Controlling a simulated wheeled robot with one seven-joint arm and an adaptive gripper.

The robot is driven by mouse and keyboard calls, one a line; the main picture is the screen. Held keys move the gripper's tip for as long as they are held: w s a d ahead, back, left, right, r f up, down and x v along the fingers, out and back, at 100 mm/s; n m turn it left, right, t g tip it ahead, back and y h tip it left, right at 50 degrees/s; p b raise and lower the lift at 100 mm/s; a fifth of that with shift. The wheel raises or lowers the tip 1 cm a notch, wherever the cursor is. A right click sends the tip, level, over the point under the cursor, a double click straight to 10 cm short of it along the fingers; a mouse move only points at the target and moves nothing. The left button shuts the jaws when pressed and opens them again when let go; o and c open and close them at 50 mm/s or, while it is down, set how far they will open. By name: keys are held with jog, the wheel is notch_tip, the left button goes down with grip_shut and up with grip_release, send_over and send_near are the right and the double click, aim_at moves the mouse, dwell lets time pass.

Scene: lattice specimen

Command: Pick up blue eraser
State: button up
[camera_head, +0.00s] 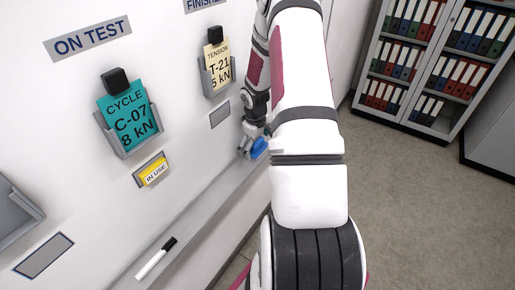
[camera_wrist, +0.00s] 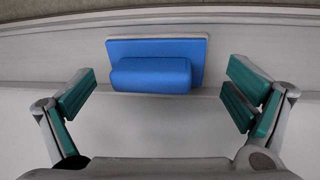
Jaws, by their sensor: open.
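The blue eraser (camera_wrist: 151,75) has a flat blue base with a pale edge and a raised rounded blue block on it. It lies on the grey ledge along the whiteboard. In the wrist view my gripper (camera_wrist: 168,100) is open, its teal-padded fingers wide apart, one to each side of the eraser. The eraser is ahead of the fingers, and no contact shows. In the head view the eraser (camera_head: 259,148) is partly hidden by my arm, and my gripper (camera_head: 250,150) is right beside it at the ledge.
A marker (camera_head: 155,258) lies on the ledge (camera_head: 190,225), nearer and to the left. The whiteboard (camera_head: 60,110) carries a teal card (camera_head: 130,118), a cream card (camera_head: 220,72) and a yellow tag (camera_head: 153,171) in holders. A binder cabinet (camera_head: 430,60) stands at the back right.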

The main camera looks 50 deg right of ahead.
aim_at(256, 143)
jog(key=shift+f, duration=0.15)
jog(key=c, duration=1.3)
jog(key=shift+o, duration=0.2)
jog(key=shift+r, duration=0.5)
jog(key=r, duration=0.2)
jog(key=shift+s+a+r, duration=0.25)
jog(key=shift+a+r, duration=0.05)
jog(key=shift+r, duration=0.05)
jog(key=s+a+r+b, duration=0.1)
jog(key=s+a, duration=0.9)
jog(key=shift+s+a+r+b, duration=0.15)
jog(key=shift+s+a+b, duration=0.15)
jog(key=shift+a+b, duration=0.1)
